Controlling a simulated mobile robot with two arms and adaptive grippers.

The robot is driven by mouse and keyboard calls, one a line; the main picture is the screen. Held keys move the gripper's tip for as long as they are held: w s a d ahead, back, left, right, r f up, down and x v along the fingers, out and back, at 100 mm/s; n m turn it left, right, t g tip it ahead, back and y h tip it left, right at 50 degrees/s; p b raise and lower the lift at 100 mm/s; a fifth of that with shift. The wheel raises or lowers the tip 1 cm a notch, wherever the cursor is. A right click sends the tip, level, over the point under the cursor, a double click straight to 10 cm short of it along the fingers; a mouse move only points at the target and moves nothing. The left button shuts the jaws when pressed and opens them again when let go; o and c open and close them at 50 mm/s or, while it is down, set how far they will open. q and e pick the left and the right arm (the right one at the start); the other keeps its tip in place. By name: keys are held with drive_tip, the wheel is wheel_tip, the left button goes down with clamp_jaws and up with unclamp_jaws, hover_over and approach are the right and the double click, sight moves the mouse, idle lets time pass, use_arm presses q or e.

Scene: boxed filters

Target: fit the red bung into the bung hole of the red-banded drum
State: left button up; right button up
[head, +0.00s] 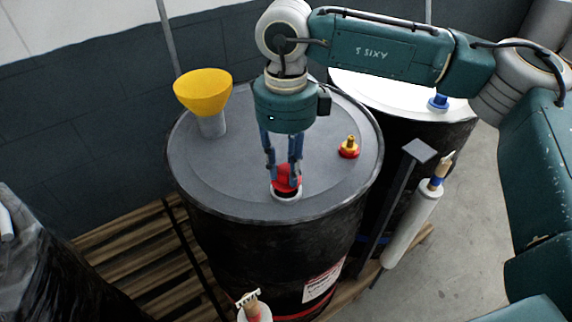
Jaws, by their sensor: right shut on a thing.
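The drum (240,185) is black with a grey top and stands on a wooden pallet; a red band shows low on its side. My right gripper (284,168) points down over the near part of its top. It is shut on the red bung (287,184). The bung is at the pale ring of the bung hole (287,197), upright as far as I see. Its lower part is hidden by the ring, so I cannot tell how deep it sits. My left gripper is not in view.
A yellow funnel (203,92) stands at the top's back left. A red and yellow fitting (349,148) is at its right. A second drum with a white top (395,92) stands behind right. A white cylinder (412,225) with a wooden handle leans at the right.

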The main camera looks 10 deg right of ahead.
sight(286, 168)
drive_tip(key=shift+b, duration=0.8)
idle(1.1)
drive_tip(key=shift+f+b, duration=1.2)
drive_tip(key=shift+f, duration=0.25)
drive_tip(key=o, duration=1.2)
drive_tip(key=shift+o, duration=0.2)
wheel_tip(286, 168, up, 12)
drive_tip(key=shift+r, duration=0.1)
